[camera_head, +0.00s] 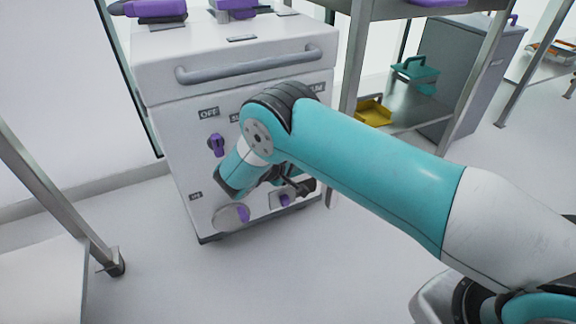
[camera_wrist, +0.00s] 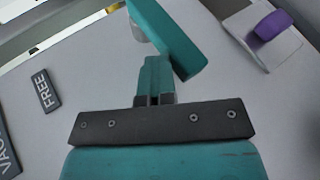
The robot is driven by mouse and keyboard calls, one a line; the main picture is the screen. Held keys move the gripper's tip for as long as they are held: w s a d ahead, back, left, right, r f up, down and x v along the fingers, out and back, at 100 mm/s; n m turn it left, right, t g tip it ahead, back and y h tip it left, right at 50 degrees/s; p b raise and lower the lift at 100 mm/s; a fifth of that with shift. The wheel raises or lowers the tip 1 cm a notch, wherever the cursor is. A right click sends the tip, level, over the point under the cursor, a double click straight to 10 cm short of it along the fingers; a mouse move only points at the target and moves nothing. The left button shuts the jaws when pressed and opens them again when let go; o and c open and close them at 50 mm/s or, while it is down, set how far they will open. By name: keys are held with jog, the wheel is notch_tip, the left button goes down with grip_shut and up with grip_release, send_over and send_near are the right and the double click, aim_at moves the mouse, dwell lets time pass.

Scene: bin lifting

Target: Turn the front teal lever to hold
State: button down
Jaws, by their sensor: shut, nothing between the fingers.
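The teal lever (camera_wrist: 172,38) shows in the wrist view as a slanted teal bar near the top centre, with a grey round post at its left side. In the head view my arm hides it. My gripper (camera_wrist: 156,66) is shut and empty, its fingers close beside the lever's lower left edge. I cannot tell whether they touch it. In the head view my gripper (camera_head: 297,187) is partly hidden at the front of the white cabinet (camera_head: 180,150). A "FREE" label (camera_wrist: 45,90) is on the panel left of the fingers. No hold label is readable.
A purple lever (camera_wrist: 272,25) on a pale plate is at the wrist view's upper right. The head view shows a purple knob (camera_head: 216,145) below an "OFF" label (camera_head: 208,112), and a grey handle bar (camera_head: 250,65) above. A metal shelf (camera_head: 405,115) stands right. Floor in front is clear.

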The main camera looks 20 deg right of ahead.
jog(key=shift+a+f, duration=0.1)
jog(key=shift+f, duration=0.05)
notch_tip(320, 180, up, 5)
jog(key=p, duration=0.4)
jog(key=f+p+v, duration=0.1)
jog(key=p+v, duration=0.1)
jog(key=v, duration=0.7)
jog(key=shift+s+a, duration=0.3)
jog(key=shift+a, duration=0.15)
jog(key=shift+r, duration=0.1)
jog(key=s+d+r+m+g+y, duration=0.15)
jog(key=s+r+y, duration=0.3)
jog(key=r, duration=0.45)
jog(key=s+r+g+y, duration=0.3)
jog(key=s+r+y, duration=0.15)
jog(key=r, duration=0.55)
jog(key=s+r+n+g+y, duration=0.15)
jog(key=s+r, duration=0.35)
jog(key=s, duration=0.6)
jog(key=s+r+g+y, duration=0.1)
jog(key=s+r+y, duration=0.3)
jog(key=s, duration=0.8)
notch_tip(320, 180, up, 34)
jog(key=p, duration=3.3)
jog(key=shift+d+n+h, duration=0.3)
jog(key=shift+d+h, duration=0.05)
